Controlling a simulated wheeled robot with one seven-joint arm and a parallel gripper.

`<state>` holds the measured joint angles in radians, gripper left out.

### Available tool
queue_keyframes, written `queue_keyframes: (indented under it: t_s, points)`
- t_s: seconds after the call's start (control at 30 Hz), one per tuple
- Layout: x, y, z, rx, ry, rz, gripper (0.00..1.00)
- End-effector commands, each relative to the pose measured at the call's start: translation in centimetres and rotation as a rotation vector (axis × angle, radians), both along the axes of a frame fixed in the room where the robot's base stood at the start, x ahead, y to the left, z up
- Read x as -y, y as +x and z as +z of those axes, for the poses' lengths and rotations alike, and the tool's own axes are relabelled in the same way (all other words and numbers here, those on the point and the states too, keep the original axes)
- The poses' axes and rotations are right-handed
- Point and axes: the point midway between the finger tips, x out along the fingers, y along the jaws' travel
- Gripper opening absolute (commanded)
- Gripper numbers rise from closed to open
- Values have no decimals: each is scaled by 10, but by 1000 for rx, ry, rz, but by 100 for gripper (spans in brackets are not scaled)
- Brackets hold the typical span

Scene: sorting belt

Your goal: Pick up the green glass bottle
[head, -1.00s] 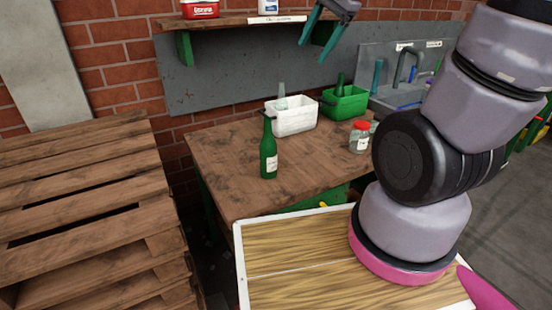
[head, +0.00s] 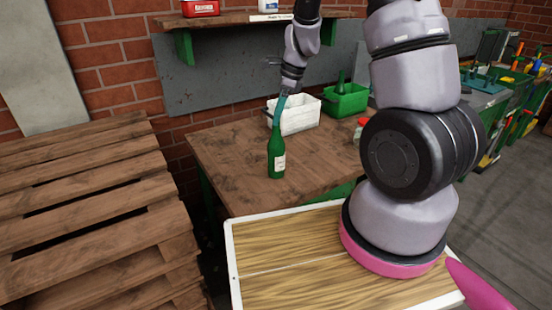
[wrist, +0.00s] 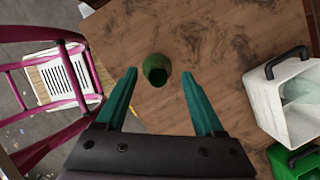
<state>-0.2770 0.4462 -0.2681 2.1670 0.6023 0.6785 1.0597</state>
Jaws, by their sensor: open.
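The green glass bottle (head: 277,158) stands upright on the wooden workbench (head: 232,152), with a pale label on its side. My gripper (head: 281,104) is above the bottle, close to the top of its neck in the head view. In the wrist view, the bottle (wrist: 154,66) is seen from above, between and slightly beyond the open teal fingertips (wrist: 159,75). The fingers do not hold it. The gap in height between fingers and bottle is hard to judge.
A white bin (head: 297,118) with a pale glass object inside and a green bin (head: 346,100) stand behind. A red-lidded jar (head: 360,131) is partly hidden by my arm. A shelf (head: 225,20) hangs above. The bench left of the bottle is clear.

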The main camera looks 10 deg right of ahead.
Motion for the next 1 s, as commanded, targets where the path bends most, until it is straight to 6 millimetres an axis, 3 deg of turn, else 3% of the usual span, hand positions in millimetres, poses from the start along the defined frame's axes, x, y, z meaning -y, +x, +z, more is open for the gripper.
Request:
queue_keyframes:
  t_s: [0.17,0.43,0.77,0.93,1.0]
  points:
    - [-3,0,-13,-2,1,1,70]
    - [-13,1,-50,-2,1,1,70]
    - [-15,2,-56,1,1,2,70]
    - [-15,2,-56,1,1,2,5]
    - [-15,2,-56,1,1,2,0]
